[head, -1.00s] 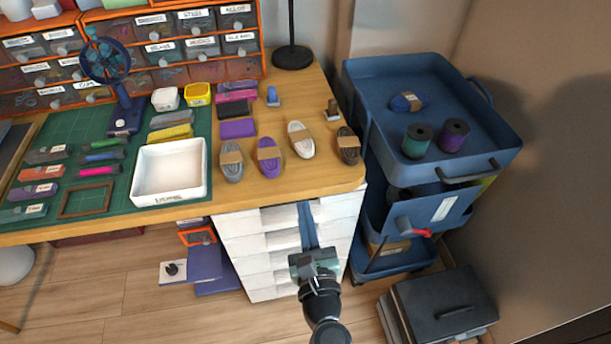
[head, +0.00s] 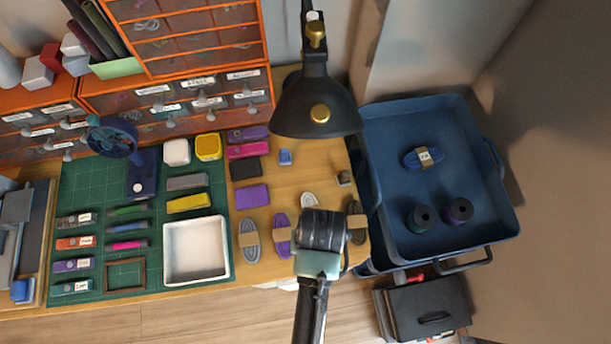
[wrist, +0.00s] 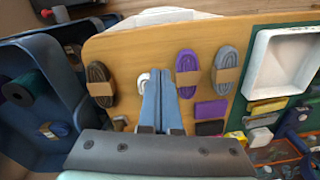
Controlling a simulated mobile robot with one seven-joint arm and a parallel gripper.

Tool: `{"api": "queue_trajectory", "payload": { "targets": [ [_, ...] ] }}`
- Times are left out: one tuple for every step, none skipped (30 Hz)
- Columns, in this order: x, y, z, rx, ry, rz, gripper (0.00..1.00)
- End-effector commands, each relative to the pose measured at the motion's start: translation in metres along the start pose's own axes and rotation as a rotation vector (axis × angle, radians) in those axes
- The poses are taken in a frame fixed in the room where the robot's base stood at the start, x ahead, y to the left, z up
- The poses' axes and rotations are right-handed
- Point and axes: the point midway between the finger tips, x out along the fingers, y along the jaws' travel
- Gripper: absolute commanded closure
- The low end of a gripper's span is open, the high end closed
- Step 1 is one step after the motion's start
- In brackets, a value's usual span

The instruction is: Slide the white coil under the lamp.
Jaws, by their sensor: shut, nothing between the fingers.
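The white coil (head: 310,200) lies on the wooden table between the purple coil (head: 282,236) and the dark brown coil (head: 356,222). My gripper hides much of it in the head view. In the wrist view, part of the white coil (wrist: 143,80) shows beside my blue fingers. My gripper (wrist: 164,76) is shut and empty, pointing down over the coil row; whether it touches the white coil cannot be told. The black lamp (head: 315,106) has its shade over the back of the table, beyond the white coil in the head view.
A grey coil (head: 249,240) lies left of the purple one. A white tray (head: 196,279) stands on the green mat (head: 85,190). A small blue item (head: 285,157) and a brown item (head: 344,178) flank the lamp area. A blue cart (head: 385,140) stands right of the table.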

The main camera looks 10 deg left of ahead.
Motion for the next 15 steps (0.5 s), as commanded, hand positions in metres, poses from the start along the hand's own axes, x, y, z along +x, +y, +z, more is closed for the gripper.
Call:
{"api": "queue_trajectory", "payload": {
  "targets": [
    [-0.009,0.005,0.005,-0.018,-0.022,0.023,1.0],
    [-0.01,0.008,0.007,-0.026,-0.031,0.034,1.0],
    [-0.009,0.01,0.009,-0.035,-0.039,0.042,1.0],
    [-0.008,0.011,0.01,-0.038,-0.043,0.047,1.0],
    [-0.006,0.012,0.011,-0.04,-0.046,0.049,1.0],
    [-0.002,0.012,0.011,-0.041,-0.047,0.05,1.0],
    [0.001,0.012,0.011,-0.041,-0.048,0.05,1.0],
    [0.006,0.012,0.012,-0.041,-0.049,0.049,1.0],
    [0.012,0.012,0.012,-0.041,-0.048,0.049,1.0],
    [0.018,0.013,0.012,-0.041,-0.049,0.049,1.0],
    [0.024,0.013,0.012,-0.041,-0.048,0.048,1.0],
    [0.032,0.013,0.012,-0.04,-0.048,0.048,1.0],
    [0.039,0.013,0.013,-0.04,-0.048,0.048,1.0],
    [0.045,0.014,0.013,-0.04,-0.048,0.048,1.0],
    [0.054,0.014,0.013,-0.04,-0.046,0.048,1.0]
  ]
}}
